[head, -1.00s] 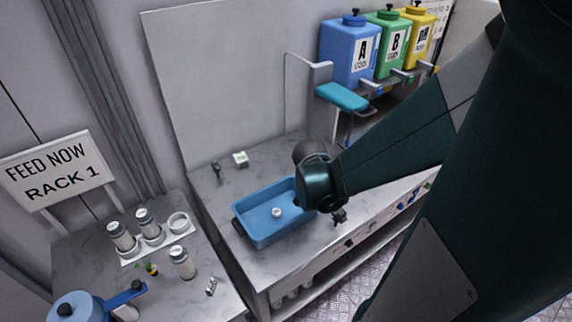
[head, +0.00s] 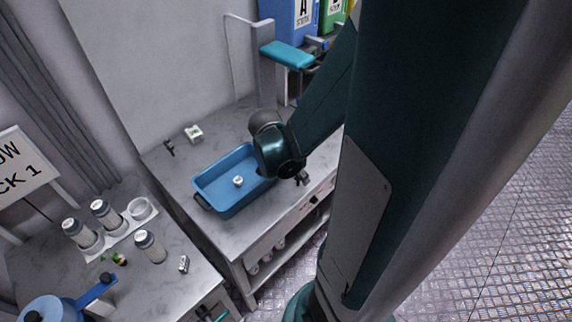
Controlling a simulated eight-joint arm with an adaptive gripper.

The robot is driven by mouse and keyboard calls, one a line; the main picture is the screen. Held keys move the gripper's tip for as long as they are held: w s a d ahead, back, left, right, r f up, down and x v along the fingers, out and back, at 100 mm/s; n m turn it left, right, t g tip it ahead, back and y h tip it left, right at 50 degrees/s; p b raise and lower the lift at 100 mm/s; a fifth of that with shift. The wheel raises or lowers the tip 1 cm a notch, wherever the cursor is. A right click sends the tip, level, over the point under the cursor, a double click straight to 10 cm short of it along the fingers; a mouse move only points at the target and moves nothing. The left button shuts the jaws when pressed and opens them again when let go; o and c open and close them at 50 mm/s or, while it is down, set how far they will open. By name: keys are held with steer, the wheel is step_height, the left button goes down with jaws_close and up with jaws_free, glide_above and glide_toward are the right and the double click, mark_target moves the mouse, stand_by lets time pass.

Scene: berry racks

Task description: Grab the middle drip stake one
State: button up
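My gripper (head: 302,179) shows as a small dark shape under my wrist, at the front edge of the metal bench, just right of the blue tray (head: 212,206). Its fingers are too small to tell open from shut, and I see nothing clearly held. I cannot pick out a middle drip stake with certainty. A small dark upright item (head: 169,148) stands at the back left of the bench, apart from my gripper; I cannot tell what it is. My arm hides the right part of the bench and its front.
A small white round item (head: 238,181) lies in the tray. A white block (head: 194,133) sits behind it. The left table holds grey-capped jars (head: 150,246), a white holder (head: 117,238) and a blue pot (head: 52,309). A teal-topped stand (head: 287,54) rises behind my wrist.

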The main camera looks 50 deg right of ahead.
steer(key=shift+b+x, duration=0.3)
steer(key=shift+x, duration=1.2)
steer(key=c, duration=0.8)
